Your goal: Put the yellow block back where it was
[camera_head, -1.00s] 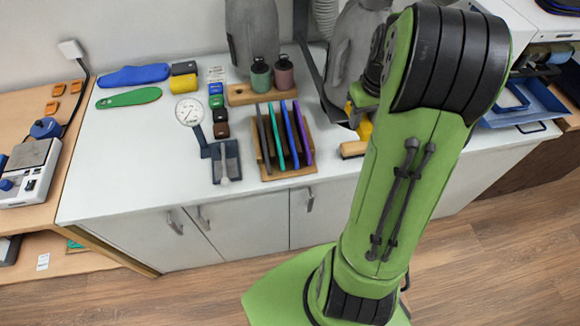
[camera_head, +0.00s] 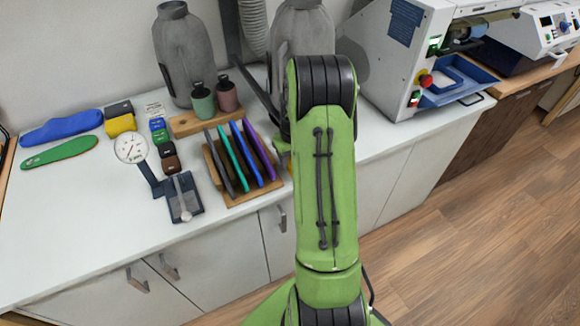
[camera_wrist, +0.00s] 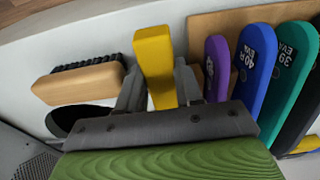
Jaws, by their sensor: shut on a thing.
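In the wrist view my gripper (camera_wrist: 158,88) is shut on a yellow block (camera_wrist: 153,50), one finger on each side. The block sticks out past the fingertips; I cannot tell whether it touches the worktop. To its right are a purple insole (camera_wrist: 217,62) and a blue insole (camera_wrist: 255,65) in the rack; to its left is a wooden brush (camera_wrist: 77,83). In the head view my arm hides the gripper and nearly all of the held block. A second yellow block (camera_head: 120,126) lies at the left beside a black block (camera_head: 119,109).
The wooden rack (camera_head: 241,199) of upright insoles stands close to my arm. A dial gauge (camera_head: 131,148), two bottles and large grey forms crowd the worktop (camera_head: 75,215). A white machine (camera_head: 385,65) stands to the right.

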